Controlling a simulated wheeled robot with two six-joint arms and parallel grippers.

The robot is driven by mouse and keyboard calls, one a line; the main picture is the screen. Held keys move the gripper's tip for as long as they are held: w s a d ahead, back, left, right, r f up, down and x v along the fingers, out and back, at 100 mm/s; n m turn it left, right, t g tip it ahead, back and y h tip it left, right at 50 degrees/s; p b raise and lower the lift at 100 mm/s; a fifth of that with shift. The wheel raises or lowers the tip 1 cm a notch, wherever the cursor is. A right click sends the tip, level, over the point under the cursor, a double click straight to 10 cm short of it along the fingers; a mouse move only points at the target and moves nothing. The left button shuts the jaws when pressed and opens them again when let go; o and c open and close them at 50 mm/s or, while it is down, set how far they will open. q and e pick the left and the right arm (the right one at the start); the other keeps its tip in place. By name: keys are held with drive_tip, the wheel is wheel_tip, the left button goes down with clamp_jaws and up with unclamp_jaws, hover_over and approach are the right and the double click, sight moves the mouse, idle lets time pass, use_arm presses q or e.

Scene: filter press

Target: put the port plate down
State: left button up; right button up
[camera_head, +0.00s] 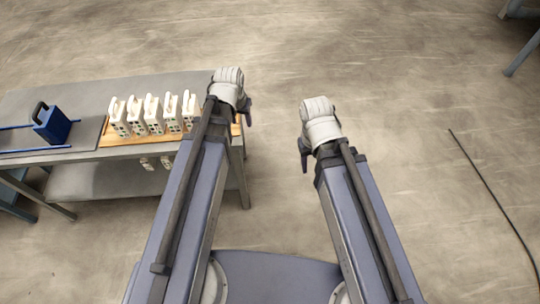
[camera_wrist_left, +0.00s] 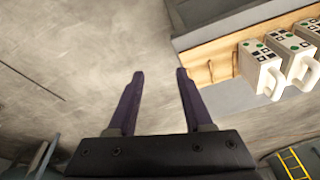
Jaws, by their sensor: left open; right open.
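Several white plates with loop handles (camera_head: 153,113) stand upright in a row on a wooden board (camera_head: 120,139) at the table's right part. In the left wrist view, the nearest white plate (camera_wrist_left: 260,66) shows black squares and green dots on its edge. I cannot tell which one is the port plate. My left gripper (camera_head: 246,111) is open and empty just past the table's right end, and its fingers (camera_wrist_left: 160,75) are apart over bare floor. My right gripper (camera_head: 305,155) is partly hidden, open and empty, over the floor to the right.
A blue block with a dark handle (camera_head: 51,124) sits between blue rails (camera_head: 36,151) at the table's left. The grey table (camera_head: 85,89) has a lower shelf (camera_head: 110,181). A dark cable (camera_head: 490,190) lies on the right floor. Floor between is clear.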

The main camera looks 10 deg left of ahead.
use_arm(q)
drive_tip(key=s+d+m+g+y, duration=0.1)
drive_tip(key=s+d+m+g, duration=0.1)
drive_tip(key=s+d, duration=0.9)
drive_tip(key=shift+s+d+f+m+g, duration=0.2)
drive_tip(key=shift+s+d+m+g, duration=0.25)
drive_tip(key=shift+s, duration=0.65)
wheel_tip(320, 180, down, 4)
drive_tip(key=b, duration=0.4)
